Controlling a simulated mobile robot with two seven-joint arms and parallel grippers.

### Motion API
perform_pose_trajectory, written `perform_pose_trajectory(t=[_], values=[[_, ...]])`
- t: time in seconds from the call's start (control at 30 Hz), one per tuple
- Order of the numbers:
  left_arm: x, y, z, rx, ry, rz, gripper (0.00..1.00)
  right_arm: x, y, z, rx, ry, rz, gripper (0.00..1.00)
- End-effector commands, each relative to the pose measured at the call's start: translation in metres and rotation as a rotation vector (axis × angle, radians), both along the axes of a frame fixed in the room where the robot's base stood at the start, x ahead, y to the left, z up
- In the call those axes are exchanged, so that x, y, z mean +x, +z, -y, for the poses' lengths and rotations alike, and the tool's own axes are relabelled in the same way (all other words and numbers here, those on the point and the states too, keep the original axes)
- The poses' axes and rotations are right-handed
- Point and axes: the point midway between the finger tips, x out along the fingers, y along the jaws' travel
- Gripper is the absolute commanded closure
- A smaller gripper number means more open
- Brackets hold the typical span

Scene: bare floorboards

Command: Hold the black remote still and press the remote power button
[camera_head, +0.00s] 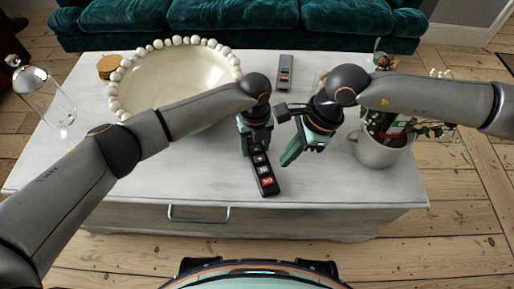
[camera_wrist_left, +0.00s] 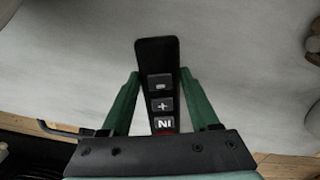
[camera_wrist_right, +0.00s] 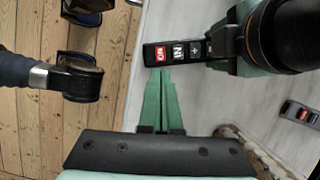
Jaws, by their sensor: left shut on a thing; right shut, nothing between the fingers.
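The black remote (camera_head: 265,170) lies on the white table near its front edge. Its red power button (camera_head: 267,181) is at the end nearest me and faces up. My left gripper (camera_wrist_left: 160,76) is shut on the remote, one green finger on each side, with the "-", "+" and "IN" buttons showing between them. My right gripper (camera_head: 287,162) is shut and empty, just right of the remote in the head view. In the right wrist view its tips (camera_wrist_right: 158,70) appear beside the red button (camera_wrist_right: 161,53); I cannot tell whether they touch the remote.
A grey remote (camera_head: 285,72) lies at the back of the table. A large beaded bowl (camera_head: 180,80) stands left, with a glass dome (camera_head: 60,105) and a small wooden jar (camera_head: 108,68). A potted plant (camera_head: 375,150) stands right. The front left tabletop is clear.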

Motion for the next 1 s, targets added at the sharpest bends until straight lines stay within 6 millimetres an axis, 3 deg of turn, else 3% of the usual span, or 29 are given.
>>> perform_pose_trajectory(t=[0.17,0.27,0.4,0.53,0.67,0.8,0.9,1.0], values=[[0.0,0.0,0.0,0.0,0.0,0.0,1.0,-0.021,0.003,-0.022,0.098,-0.034,-0.091,1.0],[0.0,0.0,0.0,0.0,0.0,0.0,1.0,-0.048,0.013,-0.05,0.227,-0.091,-0.22,1.0],[0.0,0.0,0.0,0.0,0.0,0.0,1.0,-0.086,0.045,-0.097,0.455,-0.238,-0.49,1.0],[0.0,0.0,0.0,0.0,0.0,0.0,1.0,-0.105,0.085,-0.13,0.644,-0.424,-0.775,1.0],[0.0,0.0,0.0,0.0,0.0,0.0,1.0,-0.104,0.123,-0.151,0.792,-0.645,-1.065,1.0],[0.0,0.0,0.0,0.0,0.0,0.0,1.0,-0.086,0.149,-0.161,0.901,-0.924,-1.374,1.0],[0.0,0.0,0.0,0.0,0.0,0.0,1.0,-0.068,0.154,-0.161,0.936,-1.149,-1.583,1.0],[0.0,0.0,0.0,0.0,0.0,0.0,1.0,-0.053,0.145,-0.158,0.921,-1.396,-1.78,1.0]])
